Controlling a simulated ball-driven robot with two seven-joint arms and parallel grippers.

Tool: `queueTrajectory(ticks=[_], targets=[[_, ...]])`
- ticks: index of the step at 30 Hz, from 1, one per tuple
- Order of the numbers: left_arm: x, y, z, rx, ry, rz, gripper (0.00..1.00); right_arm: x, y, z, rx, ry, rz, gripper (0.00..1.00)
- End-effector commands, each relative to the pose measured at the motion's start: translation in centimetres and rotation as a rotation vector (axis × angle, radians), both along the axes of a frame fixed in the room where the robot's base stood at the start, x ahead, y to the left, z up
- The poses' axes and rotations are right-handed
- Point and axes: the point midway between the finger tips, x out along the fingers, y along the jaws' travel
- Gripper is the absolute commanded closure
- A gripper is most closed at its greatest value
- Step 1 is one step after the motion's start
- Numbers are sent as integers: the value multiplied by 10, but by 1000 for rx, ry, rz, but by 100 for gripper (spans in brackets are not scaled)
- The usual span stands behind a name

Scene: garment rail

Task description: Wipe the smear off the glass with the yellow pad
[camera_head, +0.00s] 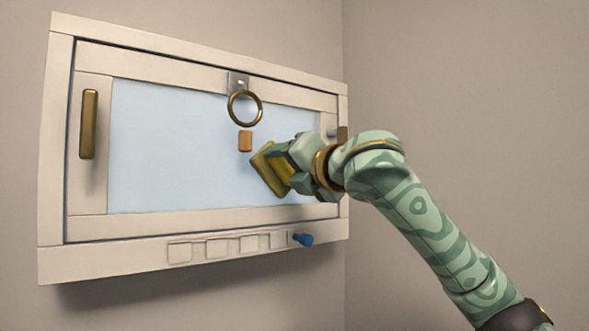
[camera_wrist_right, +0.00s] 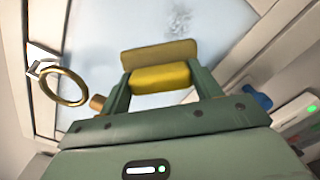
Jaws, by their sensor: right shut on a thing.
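The yellow pad (camera_head: 266,172) is held in my right gripper (camera_head: 289,163), in front of the right half of the pale blue glass (camera_head: 170,145). In the right wrist view the pad (camera_wrist_right: 160,77) sits between the two green fingers, its wide plate facing the glass (camera_wrist_right: 105,30). A faint grey speckled smear (camera_wrist_right: 180,20) shows on the glass beyond the pad in that view. I cannot make the smear out in the head view. Whether the pad touches the glass is not clear. My left gripper is not in view.
A brass ring (camera_head: 245,108) hangs from a bracket at the top of the frame, with a small orange-brown block (camera_head: 245,141) below it. A brass handle (camera_head: 88,125) is at left. A blue knob (camera_head: 303,239) sticks out beside several pale square plates on the lower ledge.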

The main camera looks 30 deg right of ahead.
Motion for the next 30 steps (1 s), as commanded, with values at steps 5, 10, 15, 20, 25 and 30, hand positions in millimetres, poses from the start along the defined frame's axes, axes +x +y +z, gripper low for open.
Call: queueTrajectory(ticks=[5, 10, 15, 20, 25, 30], targets=[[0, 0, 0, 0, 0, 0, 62, -7, -1, 0, -1, -1, 1, 58], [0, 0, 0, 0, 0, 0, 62, -27, -3, 0, -2, -2, 0, 58], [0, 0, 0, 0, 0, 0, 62, -47, -4, 1, -1, -2, 1, 58], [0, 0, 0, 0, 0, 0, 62, -59, -5, 0, -1, 0, 0, 58], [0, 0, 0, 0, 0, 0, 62, -60, -5, 0, 0, 1, 1, 58], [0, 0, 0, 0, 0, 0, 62, -61, -5, 0, 0, -1, 1, 58]])
